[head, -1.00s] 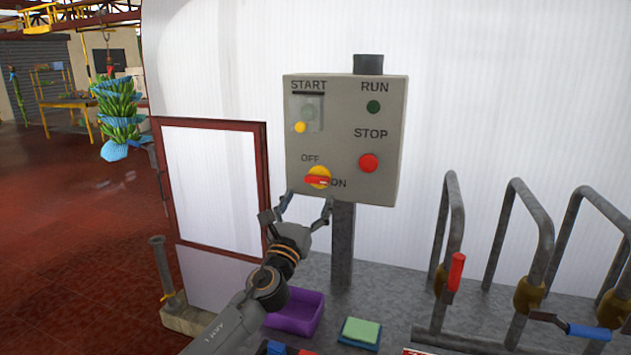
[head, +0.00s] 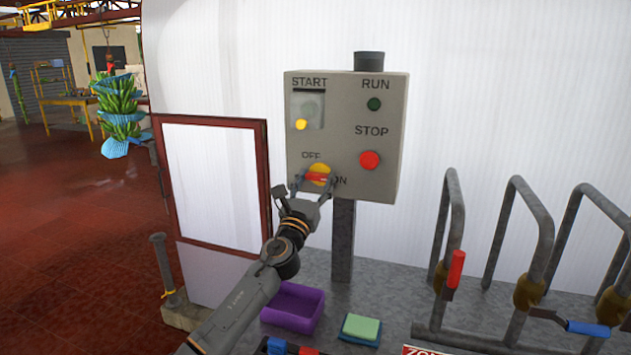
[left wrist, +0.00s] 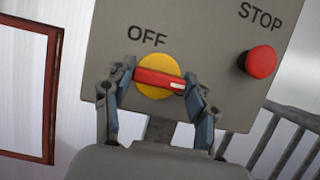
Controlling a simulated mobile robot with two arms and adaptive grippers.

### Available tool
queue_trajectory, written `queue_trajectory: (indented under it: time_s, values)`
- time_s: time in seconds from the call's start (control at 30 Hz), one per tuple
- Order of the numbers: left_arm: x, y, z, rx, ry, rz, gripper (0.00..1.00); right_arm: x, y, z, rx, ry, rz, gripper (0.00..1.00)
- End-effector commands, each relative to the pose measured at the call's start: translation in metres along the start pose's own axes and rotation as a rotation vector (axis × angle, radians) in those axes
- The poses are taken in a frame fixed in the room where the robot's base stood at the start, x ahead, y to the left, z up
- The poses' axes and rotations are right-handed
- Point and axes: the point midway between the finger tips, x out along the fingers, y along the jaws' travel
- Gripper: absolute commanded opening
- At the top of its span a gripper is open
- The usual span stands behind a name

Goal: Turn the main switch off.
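The main switch is a red handle on a yellow disc (head: 321,169), low on the left of the grey control box (head: 393,130). In the left wrist view its red handle (left wrist: 158,80) lies nearly level, its pale-marked end to the right, on the ON side. My left gripper (head: 317,178) is at the switch from below. In the left wrist view its open fingers (left wrist: 160,92) stand on either side of the handle, a finger near each end. I cannot tell whether they touch it. The ON label is hidden there. My right gripper is not in view.
The red STOP button (head: 370,160) is right of the switch, with a green RUN lamp (head: 374,104) above it. A START window (head: 308,108) is at upper left. A purple tray (head: 292,308) and a green sponge (head: 361,328) lie below. Metal pipes (head: 453,220) stand at right.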

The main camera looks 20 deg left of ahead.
Motion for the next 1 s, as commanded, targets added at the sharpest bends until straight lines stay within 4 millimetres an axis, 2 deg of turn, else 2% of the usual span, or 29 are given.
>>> queue_trajectory:
  time_s: [0.07, 0.47, 1.0]
  values:
    - [-0.0001, -0.0001, -0.0001, -0.001, 0.000, 0.000, 0.25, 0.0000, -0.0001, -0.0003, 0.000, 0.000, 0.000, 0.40]
    - [-0.0003, -0.0010, -0.0006, -0.070, 0.001, 0.027, 0.25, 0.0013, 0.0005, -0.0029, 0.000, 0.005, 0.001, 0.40]
    - [0.0000, -0.0026, -0.0002, -0.492, 0.002, 0.201, 0.25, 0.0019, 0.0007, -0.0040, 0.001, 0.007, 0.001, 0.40]
